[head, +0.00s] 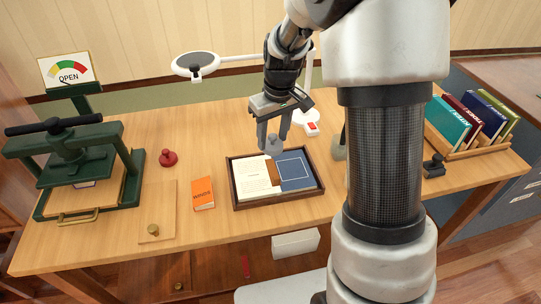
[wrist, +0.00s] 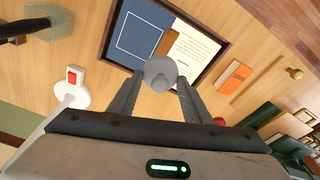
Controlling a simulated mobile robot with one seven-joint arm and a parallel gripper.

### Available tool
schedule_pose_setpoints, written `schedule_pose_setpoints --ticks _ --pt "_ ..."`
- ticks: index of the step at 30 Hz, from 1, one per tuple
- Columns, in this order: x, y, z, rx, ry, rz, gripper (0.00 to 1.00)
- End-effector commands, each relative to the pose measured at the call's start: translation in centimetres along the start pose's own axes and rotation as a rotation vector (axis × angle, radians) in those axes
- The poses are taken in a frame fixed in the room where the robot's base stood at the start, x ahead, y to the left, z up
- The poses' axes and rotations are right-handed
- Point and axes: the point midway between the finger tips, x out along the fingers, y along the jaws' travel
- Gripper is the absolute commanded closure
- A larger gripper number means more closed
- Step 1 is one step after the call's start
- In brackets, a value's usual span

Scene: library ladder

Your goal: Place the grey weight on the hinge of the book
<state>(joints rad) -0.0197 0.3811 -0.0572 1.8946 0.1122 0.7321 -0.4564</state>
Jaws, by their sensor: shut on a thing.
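My gripper (head: 273,138) is shut on the grey weight (head: 274,146), a small rounded grey piece. In the wrist view the grey weight (wrist: 160,72) sits between the fingertips of my gripper (wrist: 160,84). The open book (head: 297,169) lies in a dark-framed tray (head: 280,205), with a cream printed page at left and a blue cover at right. Its brown hinge strip (head: 272,174) runs between them, just below the weight in the head view. The weight appears above the far end of the hinge; the exact gap cannot be told. In the wrist view the weight hides part of the hinge.
An orange book (head: 203,193) and a red knob (head: 168,158) lie left of the tray. A green press (head: 75,165) stands at far left, a lamp (head: 196,65) behind. A rack of books (head: 470,125) stands at right. Bare table separates the tray and orange book.

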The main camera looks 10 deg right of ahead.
Motion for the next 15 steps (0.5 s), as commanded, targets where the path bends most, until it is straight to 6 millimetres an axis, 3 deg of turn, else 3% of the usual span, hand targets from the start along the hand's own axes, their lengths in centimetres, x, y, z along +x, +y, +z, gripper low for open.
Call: schedule_pose_setpoints --ticks 1,15 --pt "1.3 0.2 -0.3 -0.018 0.004 -0.002 0.98" --pt "3.9 0.3 -0.3 -0.05 0.003 -0.008 0.98"
